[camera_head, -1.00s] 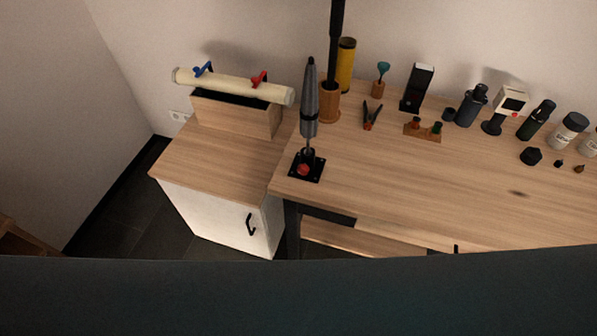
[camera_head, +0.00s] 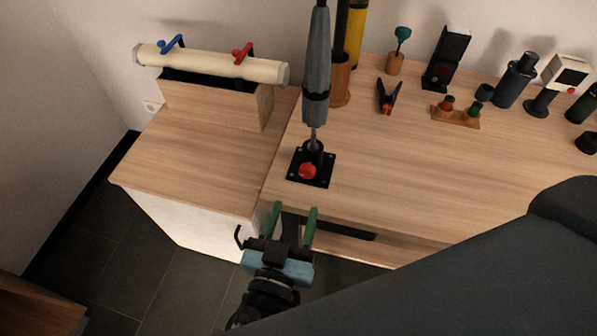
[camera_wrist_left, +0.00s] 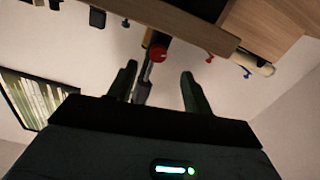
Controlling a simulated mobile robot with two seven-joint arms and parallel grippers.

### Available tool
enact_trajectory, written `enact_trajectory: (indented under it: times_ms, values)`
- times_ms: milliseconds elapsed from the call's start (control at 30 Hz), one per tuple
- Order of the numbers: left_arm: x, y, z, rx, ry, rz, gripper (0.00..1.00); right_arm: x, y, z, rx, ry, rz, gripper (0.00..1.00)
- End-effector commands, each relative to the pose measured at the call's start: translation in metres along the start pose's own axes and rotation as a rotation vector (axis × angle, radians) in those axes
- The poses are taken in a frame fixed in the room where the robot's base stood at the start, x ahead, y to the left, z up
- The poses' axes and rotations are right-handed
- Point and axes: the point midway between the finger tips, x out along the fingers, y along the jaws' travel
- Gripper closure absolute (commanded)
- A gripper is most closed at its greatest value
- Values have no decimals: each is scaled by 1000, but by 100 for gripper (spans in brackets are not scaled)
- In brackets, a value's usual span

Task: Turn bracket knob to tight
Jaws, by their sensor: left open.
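The red bracket knob (camera_head: 307,171) sits on a black square bracket plate (camera_head: 325,179) at the table's near left corner. A grey folded tripod (camera_head: 317,62) stands upright in the bracket. In the left wrist view the red knob (camera_wrist_left: 158,54) shows ahead, between and beyond the fingers. My left gripper (camera_head: 292,208) has green fingers, is open and empty, and is in front of the table edge, short of the knob and apart from it. It also shows in the left wrist view (camera_wrist_left: 158,76). My right gripper is not in view.
A low cabinet (camera_head: 190,165) stands left of the table, bearing a cream tube (camera_head: 210,63) with blue and red clamps. Pliers (camera_head: 387,96), a small wooden rack (camera_head: 455,116) and several bottles and devices line the table's back. The table's middle (camera_head: 420,170) is clear.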

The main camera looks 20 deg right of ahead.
Motion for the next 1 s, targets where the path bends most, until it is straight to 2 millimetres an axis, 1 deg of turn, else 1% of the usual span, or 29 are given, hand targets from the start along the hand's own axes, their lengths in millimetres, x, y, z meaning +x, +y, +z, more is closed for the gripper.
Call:
enact_trajectory:
  times_ms: [267, 367, 600, 700, 833, 1000]
  values:
    - [5, 2, -3, 1, 10, 6, 50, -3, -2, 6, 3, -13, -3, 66]
    - [14, 2, -4, 3, 11, 6, 50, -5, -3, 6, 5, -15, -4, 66]
    - [50, 2, -5, 4, 11, 6, 50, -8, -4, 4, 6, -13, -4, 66]
    - [63, 2, -4, 4, 10, 5, 50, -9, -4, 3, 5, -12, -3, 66]
    - [74, 2, -4, 3, 9, 5, 50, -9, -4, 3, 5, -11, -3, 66]
    - [79, 2, -3, 1, 7, 5, 50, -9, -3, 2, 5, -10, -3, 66]
